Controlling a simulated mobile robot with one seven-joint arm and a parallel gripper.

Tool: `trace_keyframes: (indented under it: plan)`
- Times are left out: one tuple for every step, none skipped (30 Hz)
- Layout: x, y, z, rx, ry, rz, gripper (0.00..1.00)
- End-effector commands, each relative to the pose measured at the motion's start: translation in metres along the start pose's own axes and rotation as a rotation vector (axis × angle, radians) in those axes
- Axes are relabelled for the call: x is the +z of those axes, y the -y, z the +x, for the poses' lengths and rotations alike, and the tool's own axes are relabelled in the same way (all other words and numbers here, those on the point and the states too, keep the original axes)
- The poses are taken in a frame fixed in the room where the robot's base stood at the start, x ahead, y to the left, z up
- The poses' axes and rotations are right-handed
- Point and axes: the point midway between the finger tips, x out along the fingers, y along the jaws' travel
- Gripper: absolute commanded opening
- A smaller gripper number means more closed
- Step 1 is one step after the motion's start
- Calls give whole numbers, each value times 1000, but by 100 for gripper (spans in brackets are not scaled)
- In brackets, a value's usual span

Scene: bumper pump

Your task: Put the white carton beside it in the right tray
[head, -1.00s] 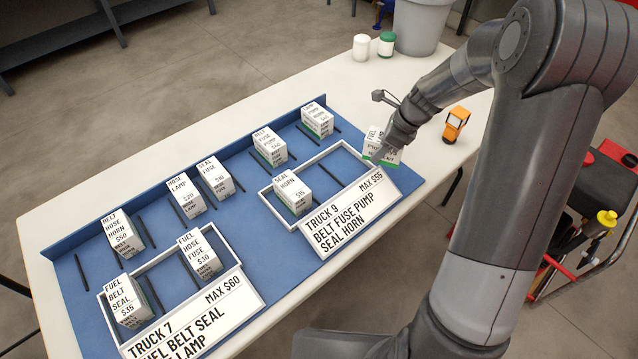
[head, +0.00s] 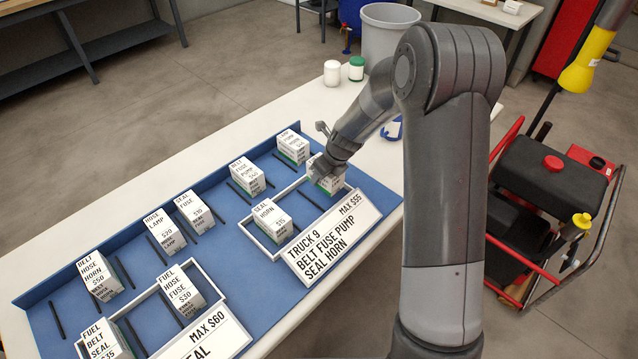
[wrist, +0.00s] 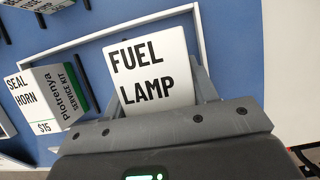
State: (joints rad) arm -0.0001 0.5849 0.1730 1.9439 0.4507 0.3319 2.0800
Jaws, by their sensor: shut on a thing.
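My gripper (head: 326,168) is shut on a white carton (head: 325,183) with a green band low on its side. In the wrist view its top reads FUEL LAMP (wrist: 150,72), between my fingers. The carton is over the right end of the right tray (head: 250,230), labelled TRUCK 9; whether it touches the tray floor I cannot tell. A white SEAL HORN $15 carton (head: 274,220) stands in the tray's left part; it also shows in the wrist view (wrist: 48,98), apart from the held carton.
The left tray (head: 222,287) holds two cartons. Several more cartons stand in a row along the blue board's back, between dark dividers. A white jar (head: 332,73), a green-lidded jar (head: 356,69) and a grey bin (head: 386,35) are behind. A sign (head: 330,235) fronts the right tray.

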Motion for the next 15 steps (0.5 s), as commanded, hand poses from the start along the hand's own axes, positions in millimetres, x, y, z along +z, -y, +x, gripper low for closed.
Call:
trace_keyframes:
  plan:
    - [3, -3, 6, 1, -1, -3, 21]
    - [5, -4, 8, 1, -1, -3, 21]
    - [6, -5, 9, 0, 0, -2, 21]
    - [7, -5, 10, 0, 0, -1, 21]
    - [7, -5, 12, -1, 0, -1, 21]
    - [6, -5, 14, -1, 0, 0, 21]
    - [5, -5, 16, 0, 0, 0, 21]
    - [4, -5, 19, 0, 0, 1, 21]
    - [1, -5, 23, 1, -2, 2, 21]
    - [0, -5, 27, 1, -2, 2, 21]
    - [-2, -5, 31, 1, -1, 2, 21]
    - [-5, -5, 37, 2, -2, 1, 21]
    - [-6, -5, 41, 2, -1, 0, 21]
    - [-7, -5, 44, 1, 0, 0, 21]
    - [-8, -5, 46, 0, 0, 0, 21]
